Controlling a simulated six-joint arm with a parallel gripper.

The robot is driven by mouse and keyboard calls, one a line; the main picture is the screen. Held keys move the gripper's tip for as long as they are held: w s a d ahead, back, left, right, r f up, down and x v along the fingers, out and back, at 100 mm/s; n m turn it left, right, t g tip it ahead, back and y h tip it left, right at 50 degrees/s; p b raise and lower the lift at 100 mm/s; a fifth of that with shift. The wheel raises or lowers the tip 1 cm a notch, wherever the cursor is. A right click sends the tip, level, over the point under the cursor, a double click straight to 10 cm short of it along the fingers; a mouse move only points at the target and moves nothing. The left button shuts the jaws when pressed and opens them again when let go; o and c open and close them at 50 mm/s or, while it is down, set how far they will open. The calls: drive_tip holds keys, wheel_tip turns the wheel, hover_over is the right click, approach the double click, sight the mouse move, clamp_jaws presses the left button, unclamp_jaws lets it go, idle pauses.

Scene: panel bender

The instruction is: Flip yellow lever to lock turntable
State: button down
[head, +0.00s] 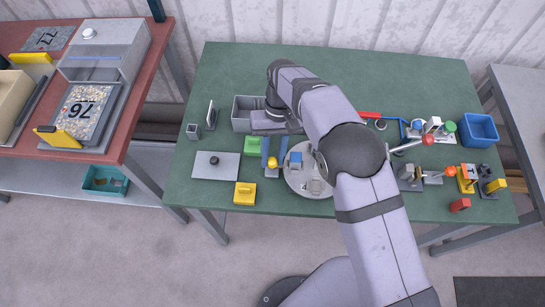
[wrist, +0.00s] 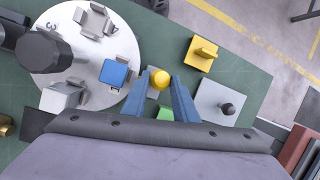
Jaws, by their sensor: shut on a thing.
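The turntable (head: 323,205) is a round pale grey disc near the front middle of the green bench, partly hidden by my arm. In the wrist view the turntable (wrist: 120,35) carries a blue block (wrist: 115,72) and metal fixtures. The yellow lever's round knob (head: 272,161) is at the disc's left edge; the knob (wrist: 160,80) also shows in the wrist view. My gripper (head: 273,162) has its two blue fingers on either side of the knob and is shut on it. In the wrist view the fingertips (wrist: 159,75) flank the knob closely. The lever's shaft is mostly hidden.
A green block (head: 252,146), a yellow block (head: 244,193) and a grey plate with a black knob (head: 215,165) are close on the left. A grey bin (head: 243,106) stands behind. Red-knobbed clamps (head: 427,139) and a blue bin (head: 479,129) are right.

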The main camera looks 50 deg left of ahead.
drive_tip(key=shift+w+a+g+h, duration=0.25)
drive_tip(key=shift+a+g+h, duration=0.05)
drive_tip(key=shift+g, duration=0.1)
drive_tip(key=c, duration=1.4)
unclamp_jaws()
drive_tip(key=shift+c, duration=0.2)
drive_tip(key=shift+r, duration=0.1)
wheel_tip(320, 180, up, 10)
drive_tip(key=b, duration=0.3)
